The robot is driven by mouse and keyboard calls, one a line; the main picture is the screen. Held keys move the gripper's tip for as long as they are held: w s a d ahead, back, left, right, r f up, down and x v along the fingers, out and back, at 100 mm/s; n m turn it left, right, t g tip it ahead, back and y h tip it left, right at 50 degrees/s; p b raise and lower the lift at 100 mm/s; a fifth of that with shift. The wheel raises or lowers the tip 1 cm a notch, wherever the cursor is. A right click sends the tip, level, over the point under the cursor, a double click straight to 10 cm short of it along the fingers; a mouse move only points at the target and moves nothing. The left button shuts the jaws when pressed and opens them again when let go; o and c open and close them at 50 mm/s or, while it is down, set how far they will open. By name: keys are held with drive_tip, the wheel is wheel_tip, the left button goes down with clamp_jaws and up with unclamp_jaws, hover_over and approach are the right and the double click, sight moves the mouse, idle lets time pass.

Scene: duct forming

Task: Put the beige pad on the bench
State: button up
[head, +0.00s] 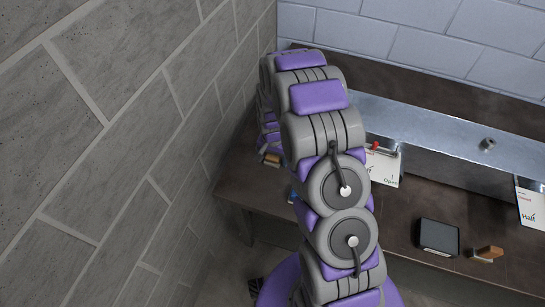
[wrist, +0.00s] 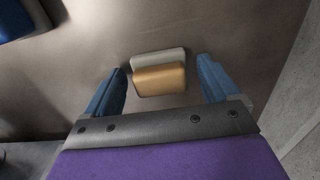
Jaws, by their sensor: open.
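The beige pad (wrist: 160,80) is a small tan block with a pale grey part along its far side. In the wrist view it lies between the two blue fingers of my gripper (wrist: 162,68), with a visible gap on each side. The gripper is open. The pad appears to rest on the brown surface of the bench (wrist: 235,30), though contact underneath is hidden. In the head view a small tan piece (head: 272,159) shows beside the end of my arm, at the left end of the bench (head: 400,205). My fingers are mostly hidden there.
A black box (head: 438,237) and another tan block (head: 489,253) stand on the bench at right. A metal ledge (head: 440,130) with a red knob (head: 375,146) and labels runs behind. A stone wall (head: 130,140) is close at left. A blue object (wrist: 15,20) is at upper left.

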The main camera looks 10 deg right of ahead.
sight(273, 157)
drive_tip(key=s+r+n+p, duration=0.1)
drive_tip(key=s+r, duration=0.3)
drive_tip(key=r, duration=0.6)
drive_tip(key=s+r+n+p, duration=0.1)
drive_tip(key=s+r, duration=0.2)
drive_tip(key=r, duration=0.8)
drive_tip(key=s+r+n+g, duration=0.1)
drive_tip(key=s+r, duration=0.5)
drive_tip(key=s, duration=0.8)
drive_tip(key=s+r+n, duration=0.3)
drive_tip(key=s+r, duration=0.2)
drive_tip(key=s, duration=1)
drive_tip(key=shift+a+r+n+g, duration=0.15)
drive_tip(key=shift+r+n+g, duration=0.25)
